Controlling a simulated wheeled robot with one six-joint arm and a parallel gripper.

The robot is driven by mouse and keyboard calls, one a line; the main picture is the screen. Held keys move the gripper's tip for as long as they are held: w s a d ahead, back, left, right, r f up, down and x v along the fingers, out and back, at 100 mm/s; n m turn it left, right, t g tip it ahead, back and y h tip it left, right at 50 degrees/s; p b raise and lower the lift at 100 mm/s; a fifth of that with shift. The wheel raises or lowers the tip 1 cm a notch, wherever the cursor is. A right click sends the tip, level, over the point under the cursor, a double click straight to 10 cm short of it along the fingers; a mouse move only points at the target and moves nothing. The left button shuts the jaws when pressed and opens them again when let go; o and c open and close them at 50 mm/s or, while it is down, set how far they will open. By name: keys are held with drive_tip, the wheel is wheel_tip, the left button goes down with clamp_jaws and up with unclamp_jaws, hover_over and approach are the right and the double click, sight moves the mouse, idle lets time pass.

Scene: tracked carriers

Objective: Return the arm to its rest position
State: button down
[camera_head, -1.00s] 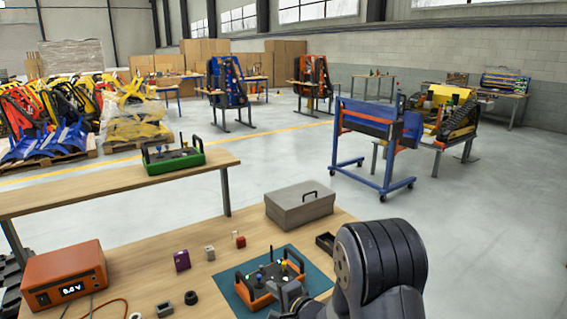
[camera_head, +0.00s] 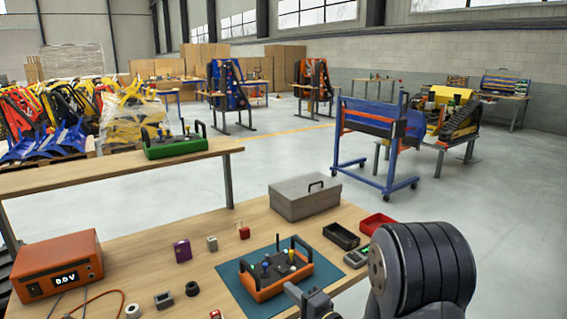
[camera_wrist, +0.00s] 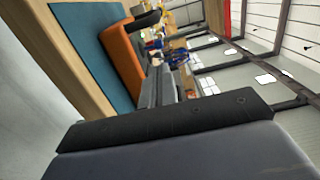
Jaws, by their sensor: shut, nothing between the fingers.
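My arm (camera_head: 425,268) is folded in the lower right of the head view, its large dark joint nearest the camera. My gripper (camera_head: 308,298) shows in part beside it, just in front of the orange control box (camera_head: 262,287). It is shut and holds nothing. In the wrist view a grey and black part of my gripper (camera_wrist: 170,125) fills the lower picture. The orange control box (camera_wrist: 122,52) on its teal mat (camera_wrist: 85,40) lies beyond it, apart from it, and the view is tilted sideways.
The workbench holds a grey toolbox (camera_head: 304,199), a black tray (camera_head: 341,236), a red tray (camera_head: 377,223), an orange power supply (camera_head: 57,268) and small parts.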

drive_tip(key=shift+v, duration=0.8)
drive_tip(key=shift+a, duration=0.1)
